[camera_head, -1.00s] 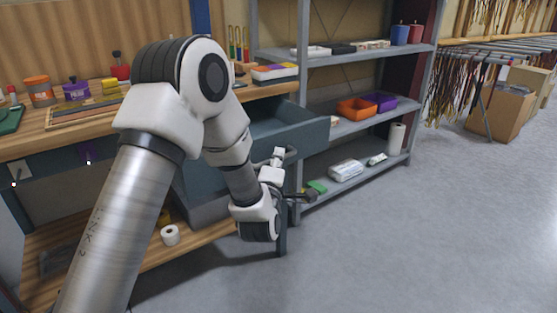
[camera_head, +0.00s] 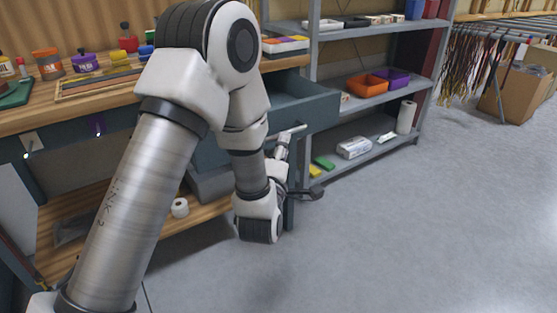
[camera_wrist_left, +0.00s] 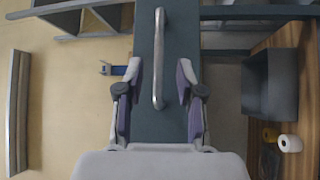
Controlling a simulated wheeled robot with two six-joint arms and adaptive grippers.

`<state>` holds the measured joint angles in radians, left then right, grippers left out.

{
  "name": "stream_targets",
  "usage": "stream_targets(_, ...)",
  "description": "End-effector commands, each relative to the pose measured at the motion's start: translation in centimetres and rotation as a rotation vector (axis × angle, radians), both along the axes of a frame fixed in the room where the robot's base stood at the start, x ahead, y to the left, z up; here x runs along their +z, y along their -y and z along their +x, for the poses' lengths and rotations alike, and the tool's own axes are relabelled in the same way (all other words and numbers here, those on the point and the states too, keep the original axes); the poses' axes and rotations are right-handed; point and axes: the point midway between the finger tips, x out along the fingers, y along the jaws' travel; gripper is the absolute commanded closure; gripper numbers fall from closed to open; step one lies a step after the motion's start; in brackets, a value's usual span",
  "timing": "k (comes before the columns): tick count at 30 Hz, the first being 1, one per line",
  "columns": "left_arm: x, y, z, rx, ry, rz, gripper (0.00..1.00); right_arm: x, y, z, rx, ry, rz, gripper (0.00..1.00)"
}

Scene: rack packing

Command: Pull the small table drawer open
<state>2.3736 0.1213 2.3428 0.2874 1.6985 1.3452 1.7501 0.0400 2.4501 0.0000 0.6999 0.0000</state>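The small table drawer (camera_head: 318,116) is dark blue-grey and stands pulled out from under the workbench, its inside partly visible. Its silver bar handle (camera_head: 290,133) is on the front. In the left wrist view the drawer front (camera_wrist_left: 178,120) runs up the middle, with the handle (camera_wrist_left: 158,50) on it. My left gripper (camera_head: 284,150) is just below and in front of the handle. In the left wrist view the left gripper's fingers (camera_wrist_left: 160,72) are spread apart, with the handle's lower end appearing between the tips. No grip shows. My right gripper is out of view.
The wooden workbench (camera_head: 60,118) carries jars and tools. A grey shelf rack (camera_head: 385,92) stands right of the drawer, with orange and purple bins. A white roll (camera_head: 180,207) lies on the lower shelf. The floor (camera_head: 420,230) at right is clear.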

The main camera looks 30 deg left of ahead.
Motion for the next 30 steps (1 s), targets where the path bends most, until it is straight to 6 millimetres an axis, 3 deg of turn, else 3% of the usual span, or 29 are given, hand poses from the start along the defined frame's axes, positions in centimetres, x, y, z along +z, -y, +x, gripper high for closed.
stream_targets(3, -0.5, 1.2, -2.7, -0.003, -0.005, 0.004, 0.63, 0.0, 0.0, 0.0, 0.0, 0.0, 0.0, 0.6)
stream_targets(9, -0.7, 2.1, -5.1, -0.001, -0.002, 0.002, 0.63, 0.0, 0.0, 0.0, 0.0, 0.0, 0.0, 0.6)
stream_targets(25, -0.9, 2.1, -5.2, 0.001, -0.003, 0.0, 0.63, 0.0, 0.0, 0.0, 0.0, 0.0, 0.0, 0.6)
stream_targets(28, -3.2, 2.1, -5.5, 0.001, -0.052, -0.001, 0.63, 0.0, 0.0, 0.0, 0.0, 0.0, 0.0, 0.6)
stream_targets(30, -6.9, 2.0, -6.2, 0.003, -0.132, -0.003, 0.63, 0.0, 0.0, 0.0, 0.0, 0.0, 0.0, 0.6)
